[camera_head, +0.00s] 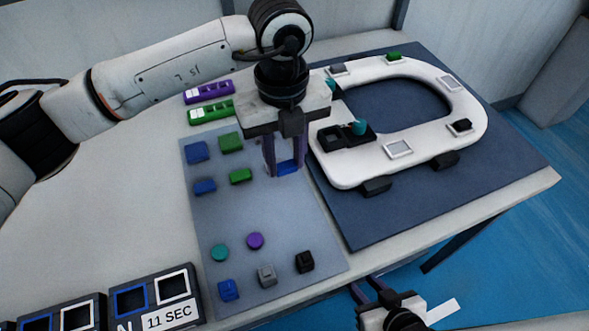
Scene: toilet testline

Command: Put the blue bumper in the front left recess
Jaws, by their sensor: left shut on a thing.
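My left gripper (285,168) points down above the right part of the grey mat (225,220). It is shut on a blue bumper (288,168), which shows between its fingertips. The white toilet seat (345,173) lies to the right on a dark blue mat (380,220). A pale square recess (400,149) in its near side looks empty, as does another recess (451,83) at the far right. I cannot tell which one is called front left. My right gripper (367,287) is low at the bottom edge, apart from the table, with its fingers apart and empty.
Blue blocks (196,151), green blocks (231,142) and several other small parts lie on the grey mat. A black fitting (330,142) with a teal knob (359,127) sits on the seat. Purple (208,91) and green (211,111) holders lie behind. Framed boxes (155,300) stand front left.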

